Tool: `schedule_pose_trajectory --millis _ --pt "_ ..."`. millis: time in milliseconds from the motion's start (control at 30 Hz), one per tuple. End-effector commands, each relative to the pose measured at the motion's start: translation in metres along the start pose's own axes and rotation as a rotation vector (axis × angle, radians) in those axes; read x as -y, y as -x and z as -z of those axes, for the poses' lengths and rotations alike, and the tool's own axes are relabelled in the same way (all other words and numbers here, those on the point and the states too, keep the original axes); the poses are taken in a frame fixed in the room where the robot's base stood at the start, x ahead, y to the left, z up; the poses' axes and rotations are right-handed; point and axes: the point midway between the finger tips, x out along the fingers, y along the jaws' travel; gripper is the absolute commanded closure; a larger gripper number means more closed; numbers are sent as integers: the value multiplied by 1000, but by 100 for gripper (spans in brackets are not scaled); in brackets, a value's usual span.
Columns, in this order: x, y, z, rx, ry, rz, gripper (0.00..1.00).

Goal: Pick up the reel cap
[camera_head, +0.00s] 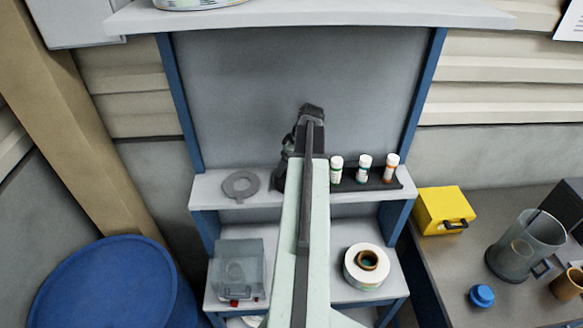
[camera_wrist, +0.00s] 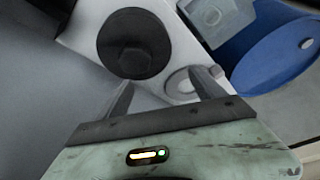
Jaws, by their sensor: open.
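In the wrist view, a dark round disc with a raised faceted hub (camera_wrist: 133,45), which looks like the reel cap, is at the white shelf. My gripper (camera_wrist: 163,77) is open, its two fingers apart with nothing held between them. The disc appears beyond the fingertips, mostly toward the left finger; I cannot tell the height gap. In the head view my arm covers most of that part of the shelf, so the disc is not clearly seen there and the fingertips are hidden.
Several capped vials (camera_head: 364,168) stand right of my arm. Below are a clear box (camera_head: 238,270) and a label reel (camera_head: 367,266). A blue barrel (camera_head: 112,285) stands left; a yellow box (camera_head: 443,210) sits right.

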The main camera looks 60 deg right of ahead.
Motion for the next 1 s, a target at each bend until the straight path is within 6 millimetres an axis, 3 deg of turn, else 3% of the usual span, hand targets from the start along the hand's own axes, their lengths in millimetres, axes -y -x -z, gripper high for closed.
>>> schedule_pose_trajectory --millis 33,100,267,500,667,1000 --pt "-17 16 -15 -13 -2 -13 21" --pt "-30 24 -29 -25 5 -24 21" --pt "-36 28 -38 -32 14 -31 21" --pt "-37 -1 -38 -31 15 -30 21" --pt "-36 -2 -36 -31 14 -31 21" --pt "-40 -54 -31 -31 16 -30 21"
